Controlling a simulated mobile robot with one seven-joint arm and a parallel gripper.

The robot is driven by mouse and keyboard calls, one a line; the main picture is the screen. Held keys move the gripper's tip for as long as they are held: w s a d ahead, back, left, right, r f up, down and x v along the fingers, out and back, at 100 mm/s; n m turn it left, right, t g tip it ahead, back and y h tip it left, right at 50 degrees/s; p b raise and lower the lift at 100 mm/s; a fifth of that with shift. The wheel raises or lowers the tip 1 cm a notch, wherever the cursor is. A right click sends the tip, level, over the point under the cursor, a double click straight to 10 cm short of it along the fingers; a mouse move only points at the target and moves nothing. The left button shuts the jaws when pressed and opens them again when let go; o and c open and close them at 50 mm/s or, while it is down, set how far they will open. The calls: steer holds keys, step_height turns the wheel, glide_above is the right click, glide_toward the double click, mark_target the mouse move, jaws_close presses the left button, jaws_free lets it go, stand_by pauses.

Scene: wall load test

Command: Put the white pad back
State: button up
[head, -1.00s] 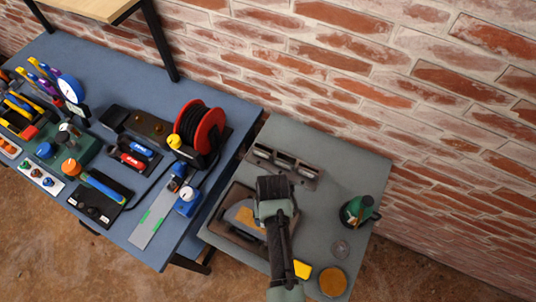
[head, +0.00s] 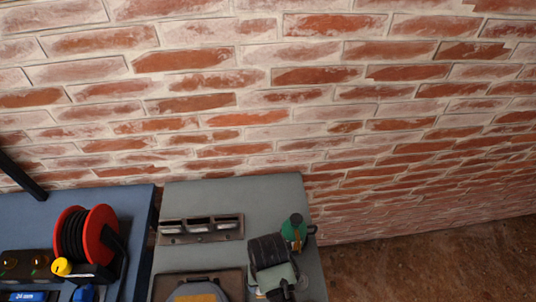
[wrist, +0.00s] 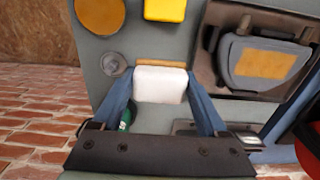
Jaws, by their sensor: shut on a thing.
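The white pad (wrist: 161,86), a small block with a tan strip along one edge, is between the blue fingers of my gripper (wrist: 160,78) in the wrist view. The fingers are shut on its two sides. In the head view my gripper (head: 274,284) is over the right part of the grey-green table (head: 255,195), just in front of a green container (head: 294,232). The pad is mostly hidden there by my arm. I cannot tell from these views whether the pad touches the table.
A dark metal holder with several openings (head: 200,228) is at the table's back left. A tray (head: 160,285) holds a grey piece with an orange patch (wrist: 262,64). A clear disc (wrist: 114,64), orange disc (wrist: 100,14) and yellow block (wrist: 165,9) lie nearby. A red reel (head: 88,240) stands left.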

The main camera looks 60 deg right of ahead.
step_height(320, 180, down, 9)
stand_by(0.5)
steer(key=shift+f, duration=0.2)
steer(key=o, duration=1.5)
steer(key=shift+r, duration=0.15)
step_height(320, 180, up, 12)
steer(key=shift+r, duration=0.1)
